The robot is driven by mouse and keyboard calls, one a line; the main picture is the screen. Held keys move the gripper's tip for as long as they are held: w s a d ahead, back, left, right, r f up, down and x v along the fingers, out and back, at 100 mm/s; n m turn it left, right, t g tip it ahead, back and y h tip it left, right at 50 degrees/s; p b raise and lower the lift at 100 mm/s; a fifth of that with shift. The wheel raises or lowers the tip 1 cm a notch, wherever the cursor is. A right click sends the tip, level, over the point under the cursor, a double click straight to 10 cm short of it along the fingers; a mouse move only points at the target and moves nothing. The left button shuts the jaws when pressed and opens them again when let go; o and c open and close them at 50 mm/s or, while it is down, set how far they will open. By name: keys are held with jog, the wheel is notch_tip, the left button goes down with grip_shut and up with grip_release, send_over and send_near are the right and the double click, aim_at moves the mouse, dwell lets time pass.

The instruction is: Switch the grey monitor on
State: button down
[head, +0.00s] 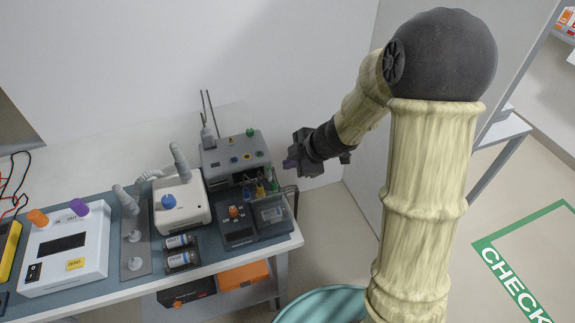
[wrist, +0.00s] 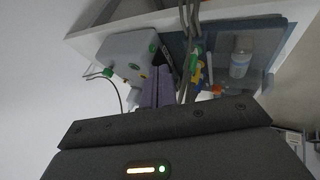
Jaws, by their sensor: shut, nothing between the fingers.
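I cannot tell which part is the power switch.
Coloured plugs and cables (head: 264,186) hang in front of the monitor, close to my fingers in the wrist view. A dark tray (head: 241,231) stands below. A white box with a blue knob (head: 183,203) and a white meter (head: 67,248) stand left. A wall is behind.

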aim_at(270, 170)
jog(key=b+x, duration=0.3)
jog(key=x, duration=0.5)
jog(key=shift+w+a+f, duration=0.1)
jog(key=shift+f, duration=0.1)
jog(key=shift+w, duration=0.1)
